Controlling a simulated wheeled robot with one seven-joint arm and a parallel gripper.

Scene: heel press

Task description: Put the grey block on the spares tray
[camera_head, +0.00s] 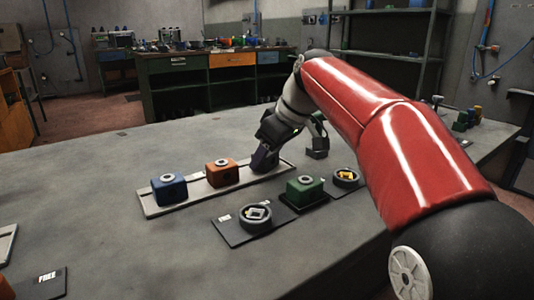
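A long pale tray (152,207) lies on the grey table. A blue block (169,189) and an orange block (222,174) stand on it, each with a grey ring on top. My gripper (265,160) points down at the tray's far right part, at a dark purplish block (262,161). The arm hides most of the fingers, so I cannot tell whether they are shut on it. A dark grey block-like thing (317,153) stands just right of my gripper, apart from the tray. No tray label is readable, so I cannot tell which is the spares tray.
A green block (304,192) sits on a dark base in front of the tray. Beside it are a dark plate (232,233) with a ring and another ring with yellow inside (346,177). A black "FREE" plate (44,284) lies front left.

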